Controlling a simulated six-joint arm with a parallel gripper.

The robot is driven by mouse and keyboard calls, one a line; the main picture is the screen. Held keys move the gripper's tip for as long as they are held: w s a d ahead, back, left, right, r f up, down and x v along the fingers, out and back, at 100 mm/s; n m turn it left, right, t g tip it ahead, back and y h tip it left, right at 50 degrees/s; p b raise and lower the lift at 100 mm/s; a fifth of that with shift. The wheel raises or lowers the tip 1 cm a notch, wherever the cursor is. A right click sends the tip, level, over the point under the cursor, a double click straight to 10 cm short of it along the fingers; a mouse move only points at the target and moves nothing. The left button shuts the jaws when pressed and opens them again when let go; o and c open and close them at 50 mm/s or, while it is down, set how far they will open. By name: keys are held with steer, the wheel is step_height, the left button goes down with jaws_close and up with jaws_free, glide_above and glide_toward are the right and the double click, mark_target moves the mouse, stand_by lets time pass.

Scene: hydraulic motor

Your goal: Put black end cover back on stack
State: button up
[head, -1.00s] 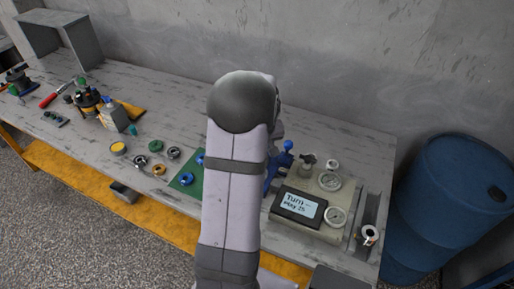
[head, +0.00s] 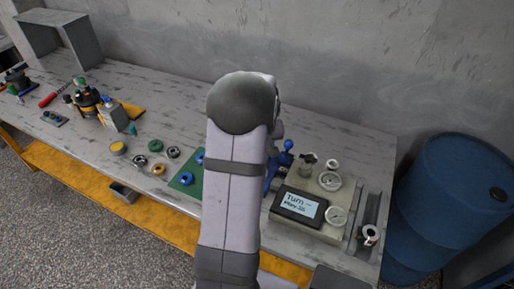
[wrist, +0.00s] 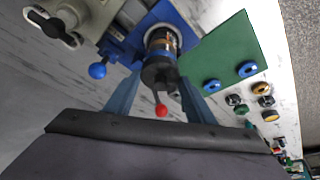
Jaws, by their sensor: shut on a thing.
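The black end cover (wrist: 158,76) is in the wrist view, between the two fingers of my gripper (wrist: 160,84), which is shut on it. A thin lever with a red ball (wrist: 162,110) points from the cover toward the camera. Directly behind the cover is the stack (wrist: 160,41), with brownish and pale metal rings, seated in a blue fixture (wrist: 121,46). The cover overlaps the stack in this view; I cannot tell whether they touch. In the head view my arm hides the gripper, the cover and the stack.
A blue ball handle (wrist: 97,71) stands beside the fixture. A green mat (wrist: 222,50) holds blue rings, with several small parts beyond it. The test unit with a display (head: 298,205) and gauges is right of my arm. A blue drum (head: 450,210) stands beyond the bench.

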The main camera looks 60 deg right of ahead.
steer(key=shift+f+b, duration=0.45)
steer(key=shift+b, duration=0.4)
stand_by(2.6)
steer(key=o, duration=1.8)
steer(key=shift+f, duration=0.1)
steer(key=shift+c, duration=0.2)
steer(key=shift+r+p, duration=1.7)
steer(key=shift+r, duration=0.75)
